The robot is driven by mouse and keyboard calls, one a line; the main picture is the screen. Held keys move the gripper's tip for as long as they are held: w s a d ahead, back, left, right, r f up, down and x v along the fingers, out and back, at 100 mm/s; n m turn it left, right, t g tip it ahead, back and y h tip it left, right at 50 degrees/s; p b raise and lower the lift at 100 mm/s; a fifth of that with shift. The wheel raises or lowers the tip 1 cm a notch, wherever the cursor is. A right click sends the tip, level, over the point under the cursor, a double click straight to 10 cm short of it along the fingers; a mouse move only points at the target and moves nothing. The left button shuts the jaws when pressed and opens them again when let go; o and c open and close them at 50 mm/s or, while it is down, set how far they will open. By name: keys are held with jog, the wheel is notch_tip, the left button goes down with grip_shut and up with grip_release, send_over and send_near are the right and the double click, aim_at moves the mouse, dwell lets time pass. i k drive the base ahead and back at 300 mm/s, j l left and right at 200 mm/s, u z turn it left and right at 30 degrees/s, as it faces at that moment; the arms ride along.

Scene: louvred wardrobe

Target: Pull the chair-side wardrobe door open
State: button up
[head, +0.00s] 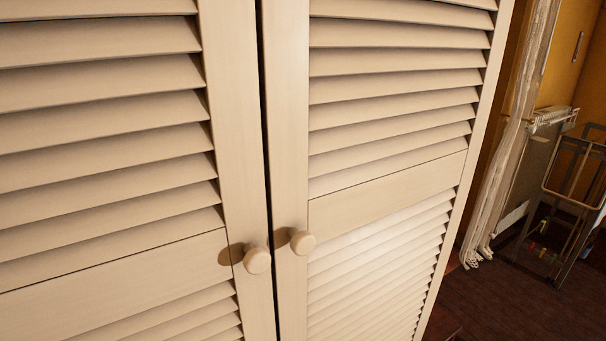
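The wardrobe fills most of the head view with two cream louvred doors. The left door (232,170) has a round knob (257,260) near its inner edge. The right door (385,185) has a matching round knob (303,243) near its inner edge. A narrow dark gap runs between the doors, and both look closed. No clear chair shows; a metal-framed item stands on the right door's side, and I cannot tell if it is a chair. My gripper is not in view.
The metal-framed item (573,180) stands at the far right on a dark reddish floor (510,305). Pale hanging fabric (505,150) is beside the wardrobe's right edge, before an orange-brown wall (575,60). Some floor there is clear.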

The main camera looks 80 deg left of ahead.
aim_at(375, 114)
jog(key=k+j+u, duration=0.1)
jog(key=u, duration=2.15)
